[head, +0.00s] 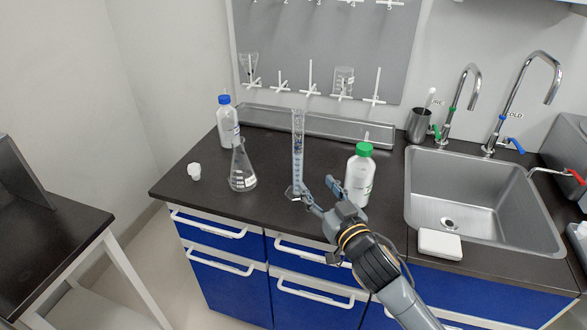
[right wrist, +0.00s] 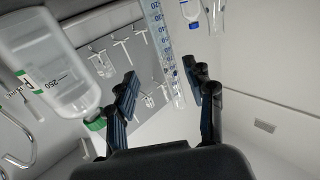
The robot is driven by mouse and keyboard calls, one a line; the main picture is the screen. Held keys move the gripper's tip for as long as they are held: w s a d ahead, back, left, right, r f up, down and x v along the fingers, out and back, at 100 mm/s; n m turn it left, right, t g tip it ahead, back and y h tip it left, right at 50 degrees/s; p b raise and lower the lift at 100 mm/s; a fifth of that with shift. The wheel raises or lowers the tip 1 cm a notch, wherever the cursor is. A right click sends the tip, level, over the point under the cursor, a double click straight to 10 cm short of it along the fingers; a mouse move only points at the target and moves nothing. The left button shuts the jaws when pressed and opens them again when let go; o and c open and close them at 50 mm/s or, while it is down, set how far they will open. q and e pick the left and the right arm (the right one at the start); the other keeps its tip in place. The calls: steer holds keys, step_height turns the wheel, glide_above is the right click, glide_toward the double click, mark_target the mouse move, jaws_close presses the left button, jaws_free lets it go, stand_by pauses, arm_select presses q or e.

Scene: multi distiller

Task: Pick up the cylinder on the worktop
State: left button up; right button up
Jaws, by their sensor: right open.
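The tall clear graduated cylinder (head: 298,150) stands upright on the dark worktop (head: 215,190), left of the green-capped bottle. My right gripper (head: 314,187) is open and low in front of the cylinder, slightly to its right. In the right wrist view the cylinder (right wrist: 160,40), with blue graduation marks, shows ahead between the two open fingers (right wrist: 160,76). I see no grip on it. One fingertip overlaps the cylinder's foot in the head view, so the base is partly hidden. My left gripper is not in view.
A green-capped bottle (head: 360,178) stands close right of my right gripper. A conical flask (head: 242,172), a blue-capped bottle (head: 227,124) and a small white piece (head: 194,171) are to the left. A metal trough (head: 320,124) runs behind. A sink (head: 480,200) is at right.

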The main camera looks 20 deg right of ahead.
mark_target(300, 163)
steer(key=w, duration=0.5)
steer(key=shift+w+a+r, duration=0.15)
steer(key=shift+w+a, duration=0.15)
steer(key=shift+a, duration=0.05)
steer(key=shift+w, duration=0.25)
steer(key=shift+w+a+r+p, duration=0.1)
steer(key=shift+w+r+p, duration=0.05)
steer(key=shift+w+p, duration=0.15)
steer(key=shift+w+a+r+p, duration=0.1)
steer(key=shift+w+p, duration=0.1)
steer(key=shift+w, duration=0.2)
steer(key=w, duration=0.3)
steer(key=shift+w+a+f, duration=0.15)
steer(key=shift+w+a, duration=0.05)
steer(key=shift+a, duration=0.1)
steer(key=shift+w, duration=0.2)
steer(key=shift+s, duration=0.1)
steer(key=shift+c, duration=0.8)
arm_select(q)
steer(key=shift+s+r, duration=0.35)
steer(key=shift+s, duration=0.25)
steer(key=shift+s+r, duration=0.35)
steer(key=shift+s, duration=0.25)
arm_select(e)
jaws_close()
